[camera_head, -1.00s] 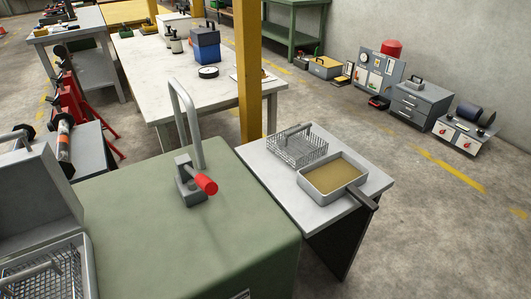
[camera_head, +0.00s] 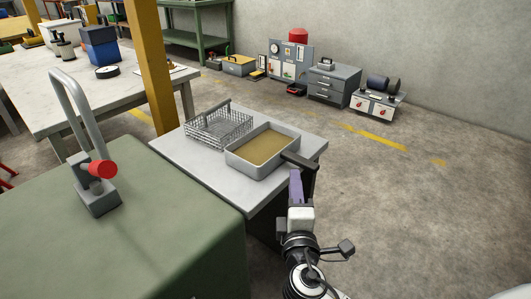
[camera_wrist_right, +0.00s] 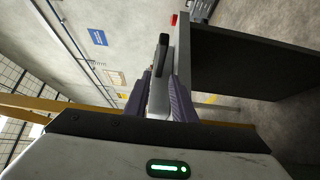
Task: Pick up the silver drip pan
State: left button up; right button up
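The silver drip pan (camera_head: 240,163) is a rectangular metal tray with a tan, flat-looking fill and a dark handle (camera_head: 300,160) sticking out at its right. It rests on a pale-topped side table (camera_head: 190,165). My right gripper (camera_head: 296,176) is upright just below and in front of the handle. In the right wrist view, my right gripper's (camera_wrist_right: 160,80) two purple-grey fingers stand apart. The pan's grey side (camera_wrist_right: 158,95) and dark handle (camera_wrist_right: 162,42) appear between and beyond them; contact cannot be told. My left gripper is not in view.
A wire basket (camera_head: 218,127) stands beside the pan at the left. A yellow post (camera_head: 155,70) rises behind. The floor at the right is clear.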

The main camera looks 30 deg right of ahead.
aim_at(290, 160)
jog(key=x, duration=0.8)
jog(key=shift+a, duration=0.25)
grip_shut()
jog(key=shift+r, duration=0.2)
